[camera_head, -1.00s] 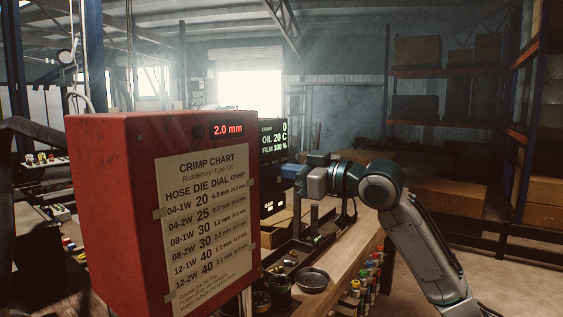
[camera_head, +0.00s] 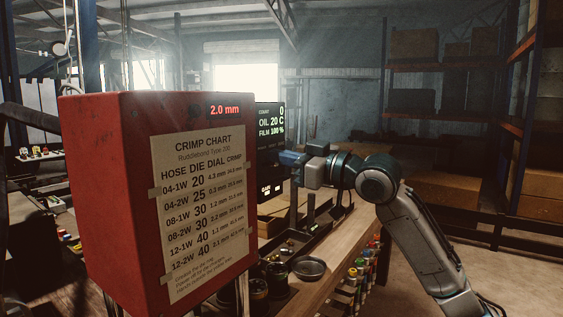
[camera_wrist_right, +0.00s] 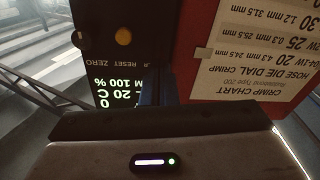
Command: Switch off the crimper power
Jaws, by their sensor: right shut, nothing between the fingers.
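The crimper's red box (camera_head: 105,190) fills the left of the head view, with a taped crimp chart (camera_head: 203,210) and a red 2.0 mm readout (camera_head: 224,110). Behind its right edge, a dark control panel (camera_head: 270,122) shows lit oil and film text. The wrist view shows this panel upside down, with an orange round button (camera_wrist_right: 123,36) near RESET and ZERO labels. My right gripper (camera_head: 287,158) is shut and empty, its tip close in front of the panel; contact is unclear. A fingertip shows in the wrist view (camera_wrist_right: 150,92). I cannot make out a power switch.
A wooden bench (camera_head: 335,250) runs below my right arm, with a dark round dish (camera_head: 308,267) and a tray of small parts. Coloured-capped items (camera_head: 360,275) line its right edge. Shelving with boxes (camera_head: 415,45) stands at the back right.

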